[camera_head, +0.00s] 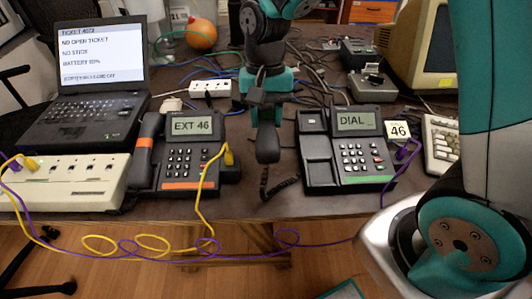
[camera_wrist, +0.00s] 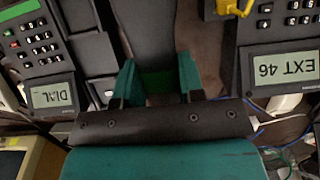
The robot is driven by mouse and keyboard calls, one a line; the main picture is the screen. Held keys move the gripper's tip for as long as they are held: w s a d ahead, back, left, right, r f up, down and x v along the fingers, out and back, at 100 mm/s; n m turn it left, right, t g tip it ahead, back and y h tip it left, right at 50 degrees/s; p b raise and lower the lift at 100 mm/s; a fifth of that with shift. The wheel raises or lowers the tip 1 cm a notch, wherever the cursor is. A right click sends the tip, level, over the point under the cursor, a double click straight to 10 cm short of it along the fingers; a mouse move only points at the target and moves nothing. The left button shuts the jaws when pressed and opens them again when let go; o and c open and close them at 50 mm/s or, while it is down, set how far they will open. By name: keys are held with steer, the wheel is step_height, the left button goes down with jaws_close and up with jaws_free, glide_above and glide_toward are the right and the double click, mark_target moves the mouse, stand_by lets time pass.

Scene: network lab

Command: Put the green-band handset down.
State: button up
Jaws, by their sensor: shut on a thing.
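My gripper (camera_head: 266,112) is shut on the dark green-band handset (camera_head: 267,145), which hangs upright between the two desk phones. In the wrist view the handset (camera_wrist: 152,30) runs between the fingers (camera_wrist: 157,75), with its green band showing there. The green-band phone (camera_head: 375,180) stands to the right of the handset, with "DIAL" on its screen and its cradle (camera_head: 318,160) empty. A coiled cord (camera_head: 280,186) runs from the handset's lower end toward this phone. I cannot tell whether the handset touches the desk.
The orange-band phone (camera_head: 190,158), showing "EXT 46", stands left with its own handset (camera_head: 146,150) on it. A laptop (camera_head: 85,100), a cream box (camera_head: 72,180), a keyboard (camera_head: 441,145) and loose yellow and purple cables crowd the desk.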

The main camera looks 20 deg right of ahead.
mark_target(267, 165)
steer(key=x, duration=0.3)
steer(key=w+x, duration=0.1)
steer(key=x, duration=0.2)
steer(key=b+x, duration=0.1)
steer(key=x, duration=0.2)
steer(key=shift+w+d+f, duration=0.3)
steer(key=shift+d+f, duration=0.05)
steer(key=shift+f, duration=0.2)
steer(key=shift+f, duration=0.15)
steer(key=o, duration=1)
